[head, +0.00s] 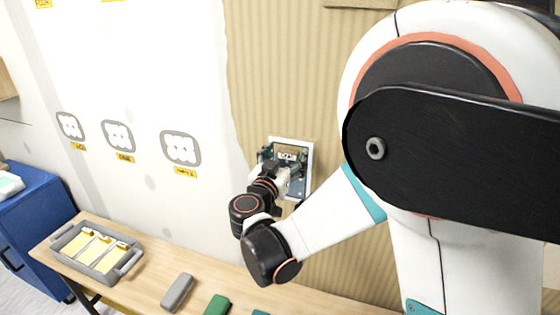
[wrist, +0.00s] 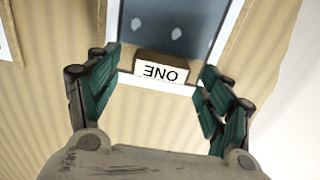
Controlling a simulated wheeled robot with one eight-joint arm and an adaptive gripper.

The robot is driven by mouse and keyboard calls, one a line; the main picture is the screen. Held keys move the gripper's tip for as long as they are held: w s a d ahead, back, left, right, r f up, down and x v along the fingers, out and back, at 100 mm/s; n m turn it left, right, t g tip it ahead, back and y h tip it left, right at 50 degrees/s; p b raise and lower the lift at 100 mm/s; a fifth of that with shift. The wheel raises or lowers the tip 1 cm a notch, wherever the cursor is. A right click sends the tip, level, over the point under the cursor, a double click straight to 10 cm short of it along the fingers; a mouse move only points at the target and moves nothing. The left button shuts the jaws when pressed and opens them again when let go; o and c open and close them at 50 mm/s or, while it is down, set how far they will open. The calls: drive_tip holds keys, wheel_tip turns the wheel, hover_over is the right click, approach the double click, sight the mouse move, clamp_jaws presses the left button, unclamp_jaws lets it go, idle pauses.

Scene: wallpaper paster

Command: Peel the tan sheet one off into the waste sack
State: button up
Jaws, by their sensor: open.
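The tan striped sheet (head: 270,70) hangs on the wall, its left edge meeting bare white wall. It also fills much of the wrist view (wrist: 45,95). A brown tab with a white label reading ONE (wrist: 160,70), upside down in the picture, sits at the edge of a white-framed blue-grey panel (wrist: 180,25). My gripper (wrist: 160,72) is open, its green-padded fingers on either side of the tab with gaps visible. In the head view my gripper (head: 282,162) is in front of the white-framed panel (head: 304,180) and partly hides it. I see no waste sack.
Below is a wooden table (head: 145,270) with a grey tray (head: 62,236) of yellow pieces, a grey block (head: 176,292) and a green block (head: 217,305). A blue cabinet (head: 35,215) stands at left. Several grey-outlined plates (head: 180,148) with yellow labels are on the white wall.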

drive_tip(key=shift+w+d, duration=0.15)
drive_tip(key=shift+w, duration=0.2)
drive_tip(key=shift+c, duration=0.3)
drive_tip(key=c, duration=1.1)
drive_tip(key=shift+s, duration=0.15)
drive_tip(key=shift+s+a, duration=0.2)
drive_tip(key=shift+s, duration=0.1)
drive_tip(key=shift+s+a, duration=0.2)
drive_tip(key=shift+s, duration=0.35)
drive_tip(key=shift+s+a, duration=0.25)
drive_tip(key=shift+s, duration=0.4)
drive_tip(key=shift+v, duration=0.85)
